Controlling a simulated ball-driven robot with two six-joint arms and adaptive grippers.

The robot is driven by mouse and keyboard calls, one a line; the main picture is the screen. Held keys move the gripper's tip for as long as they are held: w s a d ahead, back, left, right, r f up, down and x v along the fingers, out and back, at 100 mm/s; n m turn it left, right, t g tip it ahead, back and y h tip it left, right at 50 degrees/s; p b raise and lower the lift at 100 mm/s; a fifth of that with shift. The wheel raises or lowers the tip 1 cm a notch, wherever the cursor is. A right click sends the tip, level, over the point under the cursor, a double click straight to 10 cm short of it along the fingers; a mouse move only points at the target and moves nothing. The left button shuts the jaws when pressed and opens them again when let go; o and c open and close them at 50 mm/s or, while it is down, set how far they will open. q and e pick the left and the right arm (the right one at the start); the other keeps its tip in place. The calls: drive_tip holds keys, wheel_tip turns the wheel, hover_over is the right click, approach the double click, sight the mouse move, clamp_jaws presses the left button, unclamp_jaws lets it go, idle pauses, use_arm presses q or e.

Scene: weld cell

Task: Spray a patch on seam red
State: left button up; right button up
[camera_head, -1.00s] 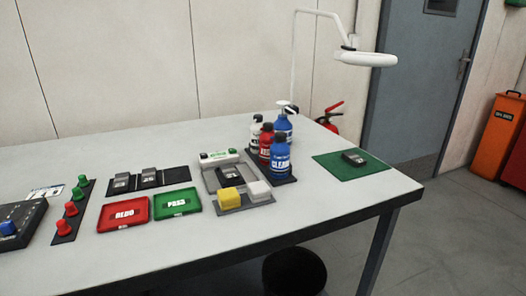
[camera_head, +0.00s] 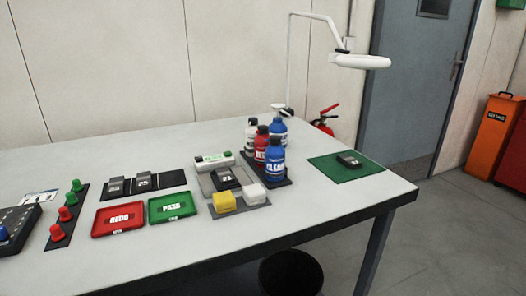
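The red bottle (camera_head: 261,145) stands on a dark tray (camera_head: 289,181) on the table, among a white bottle (camera_head: 251,132), a blue bottle (camera_head: 279,130) behind it and a blue bottle marked CLEAN (camera_head: 274,163) in front. A dark block with a numbered label (camera_head: 226,178) lies on a grey plate left of the bottles. Another dark block (camera_head: 349,160) lies on the green mat (camera_head: 352,175) at the right. Which part carries the seam is too small to tell. Neither gripper shows in the head view.
A red REDO tray (camera_head: 120,229) and a green PASS tray (camera_head: 174,217) lie on the table (camera_head: 240,238). Yellow (camera_head: 224,201) and white (camera_head: 251,193) blocks sit before the grey plate. A lamp (camera_head: 360,62) overhangs the back right. A dark bin (camera_head: 291,273) stands below.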

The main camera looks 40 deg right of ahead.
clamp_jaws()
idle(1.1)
